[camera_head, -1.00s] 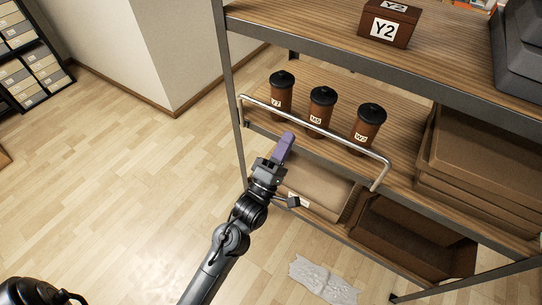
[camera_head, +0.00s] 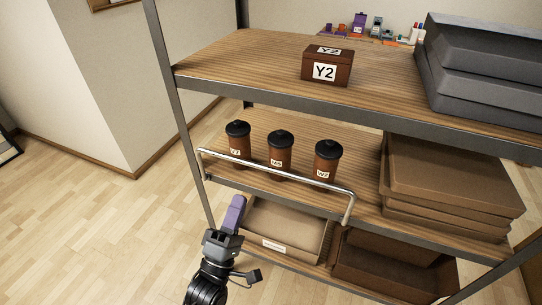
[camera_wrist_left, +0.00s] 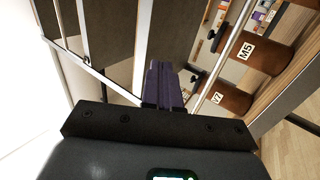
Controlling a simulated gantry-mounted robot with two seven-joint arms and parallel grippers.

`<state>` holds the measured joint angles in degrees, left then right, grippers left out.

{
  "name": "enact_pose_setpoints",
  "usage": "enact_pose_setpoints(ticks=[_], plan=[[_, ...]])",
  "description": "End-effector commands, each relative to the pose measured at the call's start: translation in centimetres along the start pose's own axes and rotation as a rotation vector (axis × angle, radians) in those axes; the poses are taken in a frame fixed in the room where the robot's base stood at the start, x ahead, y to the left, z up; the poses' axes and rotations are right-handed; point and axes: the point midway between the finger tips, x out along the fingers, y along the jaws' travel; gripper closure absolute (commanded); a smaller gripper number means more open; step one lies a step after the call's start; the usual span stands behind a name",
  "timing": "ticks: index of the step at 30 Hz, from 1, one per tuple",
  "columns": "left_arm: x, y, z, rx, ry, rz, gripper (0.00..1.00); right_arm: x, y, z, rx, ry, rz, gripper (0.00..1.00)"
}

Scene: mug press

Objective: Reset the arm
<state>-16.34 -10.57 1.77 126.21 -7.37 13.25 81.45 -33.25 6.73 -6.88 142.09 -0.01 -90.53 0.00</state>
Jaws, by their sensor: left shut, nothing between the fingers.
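My left gripper (camera_head: 235,212) has purple fingers and is shut and empty. In the head view it appears below the left part of the metal rail, in front of the shelf. In the left wrist view the shut fingers (camera_wrist_left: 163,82) point away from the camera with nothing between them. My right gripper is not in view.
The middle shelf holds three brown canisters with black lids, Y7 (camera_head: 239,142), M5 (camera_head: 280,152) and W2 (camera_head: 327,161), behind a metal rail (camera_head: 270,176). A Y2 box (camera_head: 327,67) and grey trays (camera_head: 480,75) stand above. Brown trays (camera_head: 450,180) are at right.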

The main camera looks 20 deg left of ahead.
Motion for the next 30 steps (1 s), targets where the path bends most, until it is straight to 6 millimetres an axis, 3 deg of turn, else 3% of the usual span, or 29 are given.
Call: enact_pose_setpoints(ticks=[5,8,14,21,30], plan=[[-0.8,0.0,0.1,0.013,-0.021,-0.041,1.00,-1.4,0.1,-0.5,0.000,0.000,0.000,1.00],[-1.8,1.1,0.8,0.036,-0.076,-0.082,1.00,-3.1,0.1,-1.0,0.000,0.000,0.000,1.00],[-5.2,-1.9,2.3,0.256,-0.231,-0.427,1.00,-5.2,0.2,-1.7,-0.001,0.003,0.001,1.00],[-12.8,-5.7,2.5,0.688,-0.585,-0.882,1.00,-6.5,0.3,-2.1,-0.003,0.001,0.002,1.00],[-22.6,-6.2,1.0,1.050,-1.183,-1.220,1.00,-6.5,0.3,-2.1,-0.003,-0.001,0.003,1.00]])
